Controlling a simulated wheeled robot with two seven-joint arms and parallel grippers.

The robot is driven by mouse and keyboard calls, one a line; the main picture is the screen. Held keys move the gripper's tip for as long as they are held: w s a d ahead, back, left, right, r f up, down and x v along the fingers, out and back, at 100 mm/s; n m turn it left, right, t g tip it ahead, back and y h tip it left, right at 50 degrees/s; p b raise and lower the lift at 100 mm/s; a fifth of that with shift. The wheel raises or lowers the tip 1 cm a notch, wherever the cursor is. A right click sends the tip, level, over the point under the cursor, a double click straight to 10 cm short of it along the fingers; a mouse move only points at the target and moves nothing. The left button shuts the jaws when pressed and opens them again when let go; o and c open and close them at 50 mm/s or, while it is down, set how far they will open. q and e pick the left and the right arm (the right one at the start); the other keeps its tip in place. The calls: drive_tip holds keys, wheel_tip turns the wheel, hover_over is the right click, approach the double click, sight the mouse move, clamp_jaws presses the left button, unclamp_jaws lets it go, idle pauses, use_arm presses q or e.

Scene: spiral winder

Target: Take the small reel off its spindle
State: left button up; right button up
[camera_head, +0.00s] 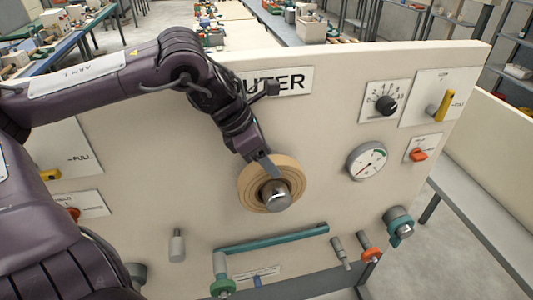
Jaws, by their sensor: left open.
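The small reel (250,193) is a tan, ringed disc on the upright cream panel, near the middle of the head view. It sits around a grey metal spindle (277,195) whose end sticks out through its centre. My left gripper (268,168) comes down from the upper left, and its fingers are over the reel's upper part, close to the spindle. It is open; one finger shows clearly, and I cannot tell whether it touches the reel. My right gripper is not in the view.
The cream panel (330,120) carries a round gauge (367,161), a black knob (386,105) and a yellow lever (441,106) at right. Below the reel are a grey peg (177,245) and a teal bar (272,238). Tables with small objects stand behind the panel.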

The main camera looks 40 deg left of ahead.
use_arm(q)
clamp_jaws()
idle(0.5)
unclamp_jaws()
